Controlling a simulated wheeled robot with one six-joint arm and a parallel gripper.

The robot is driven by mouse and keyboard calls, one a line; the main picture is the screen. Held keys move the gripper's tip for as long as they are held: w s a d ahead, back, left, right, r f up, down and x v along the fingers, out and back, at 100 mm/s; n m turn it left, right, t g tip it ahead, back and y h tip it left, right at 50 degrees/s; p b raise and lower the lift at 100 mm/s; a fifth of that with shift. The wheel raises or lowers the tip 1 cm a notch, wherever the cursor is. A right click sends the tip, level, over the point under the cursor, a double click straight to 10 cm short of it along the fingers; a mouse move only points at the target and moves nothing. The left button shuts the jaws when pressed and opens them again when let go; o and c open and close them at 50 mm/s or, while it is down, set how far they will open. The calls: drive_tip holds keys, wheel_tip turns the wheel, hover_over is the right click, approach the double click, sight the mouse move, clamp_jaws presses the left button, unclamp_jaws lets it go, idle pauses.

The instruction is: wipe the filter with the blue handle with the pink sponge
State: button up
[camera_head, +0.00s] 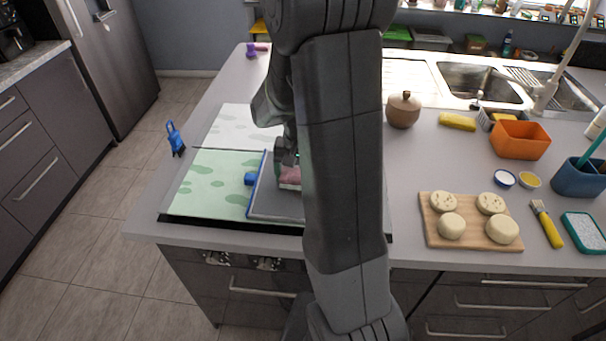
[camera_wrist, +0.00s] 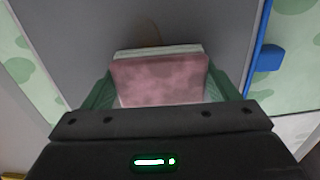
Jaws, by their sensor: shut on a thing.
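The filter (camera_head: 272,203) is a grey panel with a blue edge and a small blue handle (camera_head: 250,179). It lies on a green-patterned mat on the counter, partly hidden behind my arm. In the wrist view its grey surface (camera_wrist: 200,28) fills the upper middle, with the blue handle (camera_wrist: 268,57) at the right. My gripper (camera_head: 287,160) is shut on the pink sponge (camera_wrist: 160,80), which has a pale layer on its far side. The sponge (camera_head: 289,177) is over the grey panel. I cannot tell whether it touches the surface. A brownish mark (camera_wrist: 152,38) shows beside the sponge.
A blue clip-like object (camera_head: 175,138) stands left of the mat (camera_head: 205,185). Right of my arm are a brown pot (camera_head: 403,110), a wooden board (camera_head: 466,236) with round pale pieces, an orange container (camera_head: 520,139) and a yellow-handled brush (camera_head: 547,224). The sink lies behind.

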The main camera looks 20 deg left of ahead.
drive_tip(key=shift+s+a, duration=0.15)
drive_tip(key=shift+a, duration=0.45)
drive_tip(key=shift+s+a, duration=0.15)
drive_tip(key=shift+a, duration=0.45)
drive_tip(key=shift+w+a, duration=0.15)
drive_tip(key=shift+w, duration=0.75)
drive_tip(key=shift+w+d, duration=0.2)
drive_tip(key=shift+d, duration=0.7)
drive_tip(key=shift+w+d, duration=0.25)
drive_tip(key=shift+d, duration=0.65)
drive_tip(key=shift+w+d, duration=0.2)
drive_tip(key=shift+d, duration=0.7)
drive_tip(key=shift+w+d+f+b, duration=0.1)
drive_tip(key=shift+w+d, duration=0.1)
drive_tip(key=shift+d, duration=0.7)
drive_tip(key=shift+w+d+b, duration=0.1)
drive_tip(key=shift+w+d, duration=0.15)
drive_tip(key=shift+d, duration=0.6)
drive_tip(key=shift+w+d+f+b, duration=0.1)
drive_tip(key=shift+w+d, duration=0.1)
drive_tip(key=shift+d, duration=0.7)
drive_tip(key=shift+r, duration=0.1)
wheel_tip(320, 180, up, 7)
drive_tip(key=p, duration=0.5)
